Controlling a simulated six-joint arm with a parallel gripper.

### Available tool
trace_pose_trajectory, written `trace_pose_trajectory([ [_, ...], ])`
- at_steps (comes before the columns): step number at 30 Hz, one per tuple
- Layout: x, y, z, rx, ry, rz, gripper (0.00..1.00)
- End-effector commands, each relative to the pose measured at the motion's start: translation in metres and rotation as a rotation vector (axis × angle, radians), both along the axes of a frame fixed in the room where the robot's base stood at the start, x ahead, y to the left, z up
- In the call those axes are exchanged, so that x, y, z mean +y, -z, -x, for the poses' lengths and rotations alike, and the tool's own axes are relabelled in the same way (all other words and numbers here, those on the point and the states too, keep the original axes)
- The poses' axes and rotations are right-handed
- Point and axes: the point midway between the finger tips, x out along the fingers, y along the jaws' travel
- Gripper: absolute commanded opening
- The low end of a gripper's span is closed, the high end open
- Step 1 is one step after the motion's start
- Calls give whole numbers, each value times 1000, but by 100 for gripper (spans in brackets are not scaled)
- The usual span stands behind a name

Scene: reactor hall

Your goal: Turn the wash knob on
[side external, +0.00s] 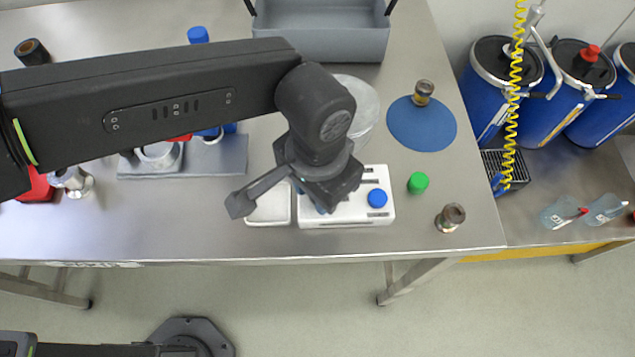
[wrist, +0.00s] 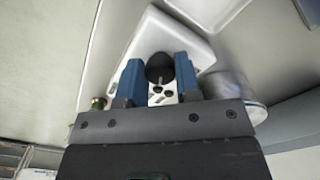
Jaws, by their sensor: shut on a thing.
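A white box-shaped device (side external: 345,212) stands near the front edge of the steel table, with a blue round knob (side external: 377,198) at its right end. My gripper (wrist: 160,76) is over the device's left part, its two blue fingers pointing at the device's face. In the wrist view a dark round knob (wrist: 159,67) sits between the fingers on the white device (wrist: 200,48), and the gripper is shut on it. In the side view my wrist hides this knob. I cannot read any label or the knob's setting.
A white dish (side external: 268,207) lies just left of the device. A green cap (side external: 418,183) and a brown vial (side external: 451,217) stand to its right. A blue round mat (side external: 421,125) and a grey bin (side external: 320,35) lie farther back. The table edge is close in front.

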Motion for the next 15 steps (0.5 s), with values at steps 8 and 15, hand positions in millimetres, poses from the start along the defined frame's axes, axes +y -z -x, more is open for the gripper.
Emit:
trace_pose_trajectory([
  [8,0,0,-1,1,187,-1,7],
  [15,1,-1,-2,1,382,-1,7],
])
